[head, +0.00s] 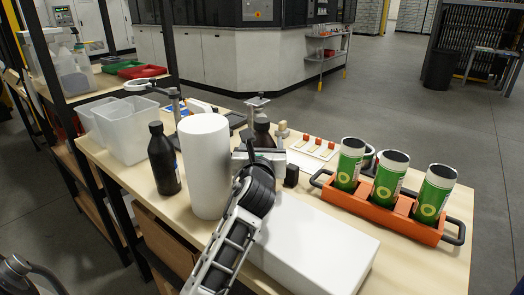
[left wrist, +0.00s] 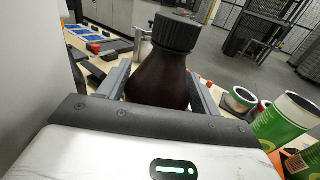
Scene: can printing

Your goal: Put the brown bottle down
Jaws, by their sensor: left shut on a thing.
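The brown bottle (head: 262,131) with a black cap stands upright between the fingers of my left gripper (head: 258,150), behind the white cylinder's right side. In the left wrist view the same brown bottle (left wrist: 160,80) fills the space between the two grey fingers of the left gripper (left wrist: 160,92), which is shut on it. Its lower part is hidden by the gripper, so I cannot tell whether its base touches the wooden table (head: 415,265). My right gripper is not in view.
A tall white cylinder (head: 206,165) and another dark bottle (head: 163,160) stand left of the gripper. A white box (head: 320,245) lies in front. An orange carrier (head: 385,212) with green cans is at right. Clear bins (head: 125,130) stand at the left.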

